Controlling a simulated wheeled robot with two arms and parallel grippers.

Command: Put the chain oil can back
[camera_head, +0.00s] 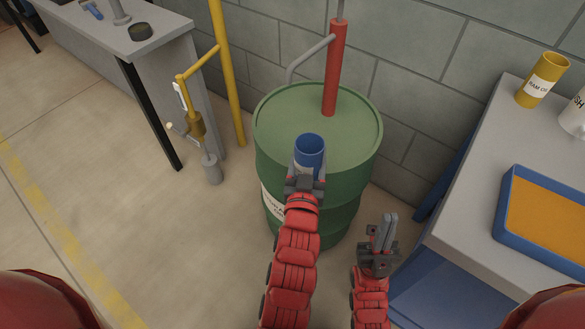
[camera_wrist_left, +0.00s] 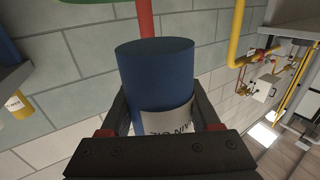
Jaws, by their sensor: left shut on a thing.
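The chain oil can (camera_head: 310,150) is blue, with a white label partly readable in the left wrist view (camera_wrist_left: 155,75). My left gripper (camera_head: 306,180) is shut on it, one finger on each side. In the head view the can shows in front of the green drum's top (camera_head: 275,122); I cannot tell whether it touches the drum. My right gripper (camera_head: 383,232) is beside the drum's lower right, with its fingers together and nothing visible between them.
A red pump (camera_head: 335,70) rises from the drum. A grey table (camera_head: 465,225) at the right bears a yellow can (camera_head: 541,80), a white container (camera_head: 574,118) and a blue-rimmed orange tray (camera_head: 507,213). A workbench (camera_head: 85,40) and yellow pipe (camera_head: 226,75) stand at the left.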

